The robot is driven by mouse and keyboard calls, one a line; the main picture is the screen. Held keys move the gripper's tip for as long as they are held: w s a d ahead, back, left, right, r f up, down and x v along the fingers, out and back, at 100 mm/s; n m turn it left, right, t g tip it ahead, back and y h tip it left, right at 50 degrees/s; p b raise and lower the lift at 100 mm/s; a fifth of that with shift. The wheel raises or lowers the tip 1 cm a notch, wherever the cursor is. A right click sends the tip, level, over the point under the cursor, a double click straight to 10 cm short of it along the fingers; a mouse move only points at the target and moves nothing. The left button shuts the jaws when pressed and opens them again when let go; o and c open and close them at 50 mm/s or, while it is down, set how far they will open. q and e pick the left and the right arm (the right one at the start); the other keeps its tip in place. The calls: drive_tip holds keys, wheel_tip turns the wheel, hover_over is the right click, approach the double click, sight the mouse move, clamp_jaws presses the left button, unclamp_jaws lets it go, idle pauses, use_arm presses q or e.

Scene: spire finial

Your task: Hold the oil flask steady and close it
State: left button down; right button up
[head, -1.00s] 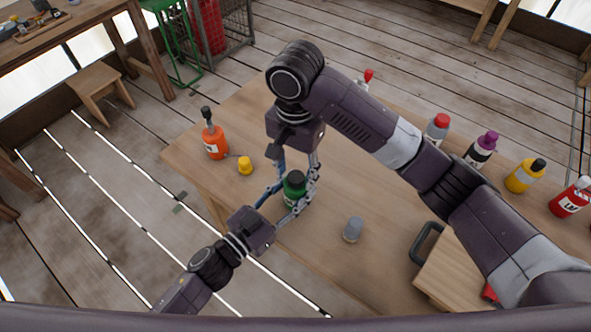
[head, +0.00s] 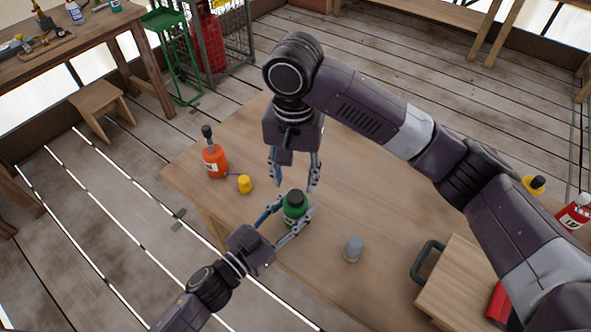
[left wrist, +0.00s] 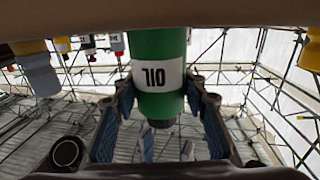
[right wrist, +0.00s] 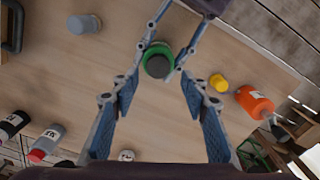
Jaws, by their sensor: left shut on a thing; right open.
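The oil flask (head: 293,212) is green and stands upright on the table, with a black cap (head: 295,197) on its top. In the left wrist view the flask (left wrist: 159,50) appears upside down, its white OIL label facing me. My left gripper (head: 279,217) is shut around the flask's body. My right gripper (head: 294,183) is open and empty, pointing down just above and behind the cap, apart from it. The right wrist view shows the capped flask (right wrist: 145,60) from above, beyond the open fingers. I cannot tell how tightly the cap sits.
An orange bottle (head: 214,162) and a small yellow piece (head: 245,184) stand at the left of the table (head: 350,205). A grey cylinder (head: 353,249) stands right of the flask. A wooden box (head: 465,280) with a dark handle is at the front right. More bottles stand along the right.

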sight(296, 196)
drive_tip(key=n, duration=0.5)
drive_tip(key=shift+a+r+n, duration=0.1)
drive_tip(key=shift+r+n, duration=0.2)
drive_tip(key=shift+r, duration=0.1)
drive_tip(key=n, duration=0.5)
drive_tip(key=shift+r, duration=0.25)
drive_tip(key=n, duration=0.6)
drive_tip(key=shift+r+n, duration=0.3)
drive_tip(key=shift+r, duration=0.05)
drive_tip(key=n, duration=0.5)
drive_tip(key=shift+d+r, duration=0.25)
drive_tip(key=shift+f, duration=4)
